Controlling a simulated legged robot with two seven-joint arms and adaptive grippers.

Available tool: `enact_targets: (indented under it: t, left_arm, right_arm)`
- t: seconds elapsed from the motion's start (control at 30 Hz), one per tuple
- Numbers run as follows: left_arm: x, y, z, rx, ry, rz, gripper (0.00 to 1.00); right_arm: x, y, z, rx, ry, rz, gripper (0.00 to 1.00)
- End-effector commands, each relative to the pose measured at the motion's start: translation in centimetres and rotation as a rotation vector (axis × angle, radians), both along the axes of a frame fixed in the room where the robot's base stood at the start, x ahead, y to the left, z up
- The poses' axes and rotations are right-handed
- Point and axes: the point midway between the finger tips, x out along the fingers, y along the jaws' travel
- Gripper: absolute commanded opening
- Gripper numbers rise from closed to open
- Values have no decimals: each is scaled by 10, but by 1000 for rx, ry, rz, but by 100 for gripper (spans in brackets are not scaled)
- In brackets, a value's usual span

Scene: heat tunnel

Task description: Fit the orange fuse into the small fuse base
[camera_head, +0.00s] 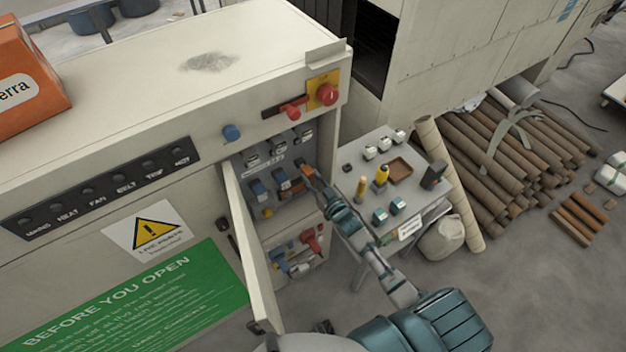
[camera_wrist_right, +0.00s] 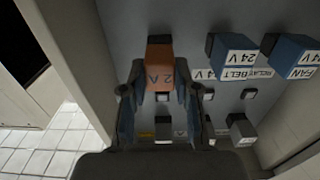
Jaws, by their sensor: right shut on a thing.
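The orange fuse (camera_wrist_right: 160,62), a block with dark lettering on its face, is between the two fingers of my right gripper (camera_wrist_right: 160,100) in the right wrist view. The fingers are shut on it. In the head view the right gripper (camera_head: 307,181) reaches into the open cabinet from the right, with the fuse (camera_head: 288,188) at the panel beside blue blocks. The small fuse base cannot be made out; the fuse and fingers cover that part of the panel. I cannot tell whether the fuse is seated or just in front. My left gripper is not in view.
Blue labelled blocks (camera_wrist_right: 232,50) sit on the panel beside the fuse. The cabinet's open door (camera_head: 250,245) stands left of my right arm. A red knob (camera_head: 327,94) is above. A small table (camera_head: 424,203) with parts stands to the right.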

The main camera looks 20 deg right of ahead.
Motion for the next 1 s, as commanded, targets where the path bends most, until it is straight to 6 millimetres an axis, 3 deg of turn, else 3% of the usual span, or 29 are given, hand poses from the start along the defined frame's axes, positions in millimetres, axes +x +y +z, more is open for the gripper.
enact_targets:
  t: [0.7,0.73,0.83,1.0]
  left_arm:
    - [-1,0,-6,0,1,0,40]
    - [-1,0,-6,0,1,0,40]
    - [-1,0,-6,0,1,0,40]
    - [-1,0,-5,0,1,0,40]
  right_arm:
    - [18,3,0,0,0,0,0]
    - [18,3,0,0,0,0,33]
    - [18,3,0,0,0,0,58]
    - [18,3,0,0,0,0,60]
